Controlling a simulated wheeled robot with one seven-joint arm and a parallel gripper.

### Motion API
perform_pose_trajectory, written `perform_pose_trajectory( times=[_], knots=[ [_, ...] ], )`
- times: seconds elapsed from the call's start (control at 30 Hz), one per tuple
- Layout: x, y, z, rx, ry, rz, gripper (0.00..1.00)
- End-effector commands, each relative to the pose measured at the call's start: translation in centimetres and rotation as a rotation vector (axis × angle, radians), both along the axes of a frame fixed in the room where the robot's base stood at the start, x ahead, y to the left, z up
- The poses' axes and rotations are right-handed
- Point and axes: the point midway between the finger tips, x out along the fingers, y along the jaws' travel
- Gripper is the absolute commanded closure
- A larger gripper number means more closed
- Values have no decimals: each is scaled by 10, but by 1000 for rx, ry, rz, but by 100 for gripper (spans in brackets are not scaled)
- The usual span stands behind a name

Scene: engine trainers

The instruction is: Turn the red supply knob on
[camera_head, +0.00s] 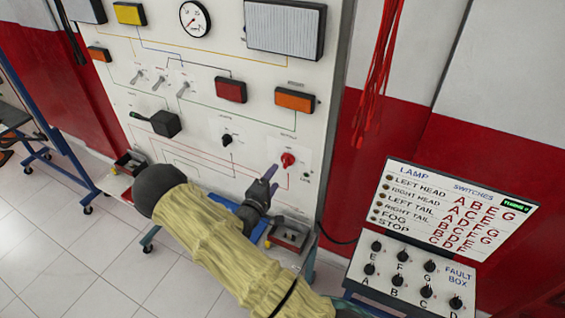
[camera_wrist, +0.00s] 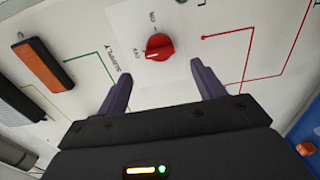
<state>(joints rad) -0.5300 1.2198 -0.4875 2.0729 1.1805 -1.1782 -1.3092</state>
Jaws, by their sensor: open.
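The red supply knob (camera_head: 288,159) is on the lower right of the white trainer panel (camera_head: 215,120). In the wrist view the red knob (camera_wrist: 159,47) sits on a white plate with "SUPPLY" printed beside it and small position labels around it. My gripper (camera_head: 270,174) is open just below and left of the knob in the head view. In the wrist view my gripper (camera_wrist: 158,82) has its two fingers apart, with the knob beyond the gap between their tips. The fingers do not appear to touch the knob.
A black knob (camera_head: 227,139) and a black lever box (camera_head: 165,123) are left on the panel. A fault box (camera_head: 413,280) with several black knobs stands at right. Red cables (camera_head: 377,70) hang on the wall. A tray (camera_head: 289,236) sits below the panel.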

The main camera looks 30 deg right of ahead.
Motion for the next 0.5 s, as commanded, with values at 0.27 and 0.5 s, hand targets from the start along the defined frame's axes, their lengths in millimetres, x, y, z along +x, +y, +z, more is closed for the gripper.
perform_pose_trajectory(
  times=[0.27,0.5],
  knots=[
    [29,-40,3,-1,1,-2,32],
    [43,-56,1,-1,2,1,32]
  ],
)
